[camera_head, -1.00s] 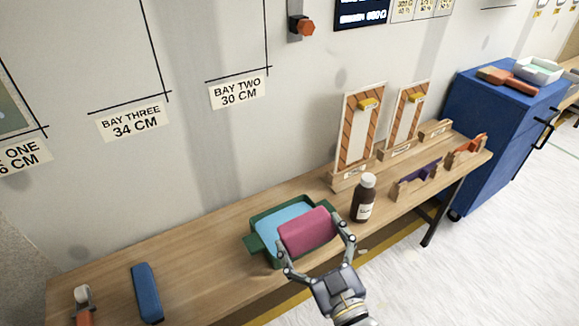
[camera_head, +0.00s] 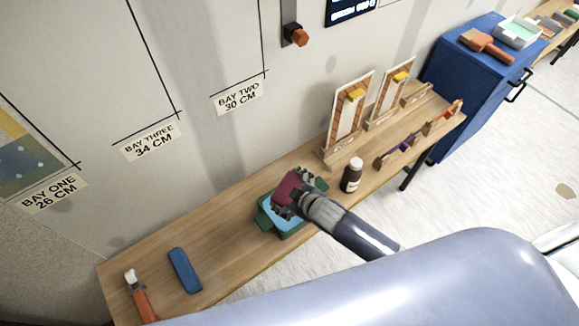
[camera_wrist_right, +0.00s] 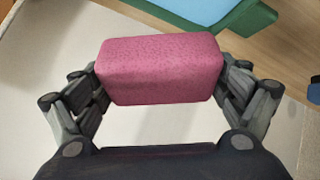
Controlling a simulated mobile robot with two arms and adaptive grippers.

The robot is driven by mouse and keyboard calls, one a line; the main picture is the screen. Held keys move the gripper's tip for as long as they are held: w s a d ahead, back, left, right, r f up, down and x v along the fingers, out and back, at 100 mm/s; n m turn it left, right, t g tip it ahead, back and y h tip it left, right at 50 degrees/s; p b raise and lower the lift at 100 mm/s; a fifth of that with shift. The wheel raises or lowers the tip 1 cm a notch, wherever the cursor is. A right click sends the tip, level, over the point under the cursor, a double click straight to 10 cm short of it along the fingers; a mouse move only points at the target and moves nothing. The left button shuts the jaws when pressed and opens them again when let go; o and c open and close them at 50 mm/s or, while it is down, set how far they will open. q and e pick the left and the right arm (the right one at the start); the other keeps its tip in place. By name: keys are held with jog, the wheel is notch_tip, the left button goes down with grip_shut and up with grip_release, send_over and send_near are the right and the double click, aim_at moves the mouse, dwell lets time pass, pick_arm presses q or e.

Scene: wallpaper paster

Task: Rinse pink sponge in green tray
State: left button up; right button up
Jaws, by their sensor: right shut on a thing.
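The pink sponge (camera_head: 287,188) is held by my right gripper (camera_head: 296,194) over the green tray in the head view. In the right wrist view the sponge (camera_wrist_right: 160,68) sits squarely between both fingers of my right gripper (camera_wrist_right: 160,80), which press on its two ends. The green tray (camera_head: 290,232) holds light blue water and stands on the wooden bench; my gripper and the sponge cover part of it. In the right wrist view the tray (camera_wrist_right: 258,22) shows at the top right, apart from the sponge. My left gripper is not in view.
A blue block (camera_head: 184,270) and an orange-handled tool (camera_head: 139,297) lie at the left end. Framed panels (camera_head: 347,115) stand behind. A blue cabinet (camera_head: 465,85) is at the right.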

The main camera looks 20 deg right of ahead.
jog(key=shift+w+d+r+p, duration=0.1)
jog(key=shift+w+d+p, duration=0.15)
jog(key=shift+d, duration=0.15)
jog(key=shift+w+d+r+p, duration=0.1)
jog(key=shift+d+p, duration=0.1)
jog(key=shift+d, duration=0.15)
jog(key=shift+d+f+g, duration=0.15)
jog(key=shift+f+g, duration=0.05)
jog(key=shift+g, duration=0.1)
pick_arm(q)
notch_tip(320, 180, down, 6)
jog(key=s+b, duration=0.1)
jog(key=b, duration=0.6)
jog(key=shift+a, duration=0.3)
pick_arm(e)
notch_tip(320, 180, down, 8)
jog(key=shift+r, duration=0.2)
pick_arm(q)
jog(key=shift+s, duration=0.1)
pick_arm(e)
jog(key=shift+f, duration=1.45)
